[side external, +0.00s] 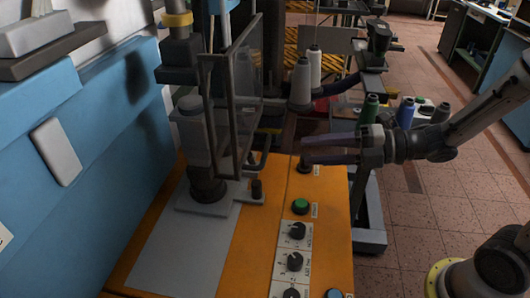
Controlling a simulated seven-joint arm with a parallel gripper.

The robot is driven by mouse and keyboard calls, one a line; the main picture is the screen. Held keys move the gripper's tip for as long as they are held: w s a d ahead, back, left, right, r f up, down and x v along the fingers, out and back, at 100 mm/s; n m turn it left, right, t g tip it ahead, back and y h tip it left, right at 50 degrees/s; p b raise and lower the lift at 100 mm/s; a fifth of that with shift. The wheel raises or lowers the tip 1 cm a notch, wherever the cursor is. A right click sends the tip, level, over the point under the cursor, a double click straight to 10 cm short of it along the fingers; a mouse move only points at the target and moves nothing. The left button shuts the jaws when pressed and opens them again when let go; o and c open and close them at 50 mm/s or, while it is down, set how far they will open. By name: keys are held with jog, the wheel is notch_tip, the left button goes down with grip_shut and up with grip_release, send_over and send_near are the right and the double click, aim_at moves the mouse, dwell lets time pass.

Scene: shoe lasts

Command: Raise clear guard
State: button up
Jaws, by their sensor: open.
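The clear guard (234,100) is a see-through panel in a dark grey frame. It stands upright in front of the machine's vertical post, above the orange worktop, with its lower edge close to the metal base plate. My gripper (304,148) is to the right of the guard, its two long dark fingers pointing left. The fingers are open with a gap between them and nothing in it. They appear apart from the guard, though the depth between them is hard to judge.
The orange worktop (262,240) carries a green button (300,206), several black knobs and a blue button (333,294). A grey shoe last (194,130) stands behind the guard on the plate. Thread cones (301,80) stand behind my gripper. A blue cabinet (70,190) borders the left.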

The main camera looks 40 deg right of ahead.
aim_at(265, 151)
jog(key=x, duration=1)
jog(key=shift+w+a, duration=0.25)
grip_shut()
dwell(1.0)
